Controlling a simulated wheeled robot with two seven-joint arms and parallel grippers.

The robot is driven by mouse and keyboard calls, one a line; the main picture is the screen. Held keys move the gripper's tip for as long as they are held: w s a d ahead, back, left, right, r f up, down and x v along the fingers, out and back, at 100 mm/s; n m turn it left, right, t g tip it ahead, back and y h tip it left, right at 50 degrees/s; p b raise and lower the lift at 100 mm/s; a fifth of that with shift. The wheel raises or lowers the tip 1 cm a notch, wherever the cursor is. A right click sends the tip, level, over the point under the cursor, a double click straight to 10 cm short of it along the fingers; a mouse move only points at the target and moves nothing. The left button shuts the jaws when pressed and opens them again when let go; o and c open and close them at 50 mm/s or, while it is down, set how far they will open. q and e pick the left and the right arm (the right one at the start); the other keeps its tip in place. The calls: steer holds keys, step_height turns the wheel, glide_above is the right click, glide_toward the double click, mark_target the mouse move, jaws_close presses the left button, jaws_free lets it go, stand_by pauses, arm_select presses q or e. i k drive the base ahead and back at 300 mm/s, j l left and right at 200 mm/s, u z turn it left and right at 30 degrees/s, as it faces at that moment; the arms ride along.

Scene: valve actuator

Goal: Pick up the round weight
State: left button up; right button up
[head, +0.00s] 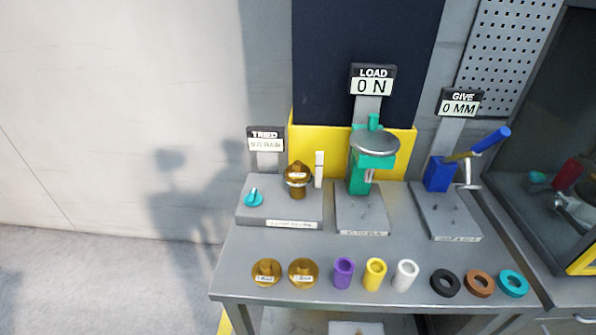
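No thing in view carries a readable label naming it the round weight. Two brass round pieces with small pale labels lie at the table's front left, one at the far left (266,272) and one beside it (303,272). A grey round disc (374,143) sits on top of the green stand (358,176) under the LOAD display. Another brass piece (297,178) with a pointed top stands on the grey block at the left. Neither of my grippers is in view.
The grey table (325,255) also holds purple (343,272), yellow (375,272) and white (405,274) sleeves, then black (445,283), brown (480,284) and teal (513,283) rings. A blue-handled fixture (438,175) stands at right. A dark cabinet adjoins the table's right side.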

mark_target(297, 173)
steer(key=j+z, duration=0.45)
steer(key=j, duration=0.25)
steer(key=k+j+z, duration=0.15)
steer(key=j+z, duration=0.3)
steer(key=j, duration=0.2)
steer(key=i+j+z, duration=0.1)
steer(key=j+z, duration=0.25)
steer(key=j, duration=0.15)
steer(key=j+z, duration=0.75)
steer(key=j, duration=0.25)
steer(key=k+j+z, duration=0.15)
steer(key=j+z, duration=0.2)
steer(key=k+j+z, duration=0.2)
steer(key=j+z, duration=0.15)
steer(key=j, duration=0.2)
steer(key=j+z, duration=0.8)
steer(key=j, duration=0.1)
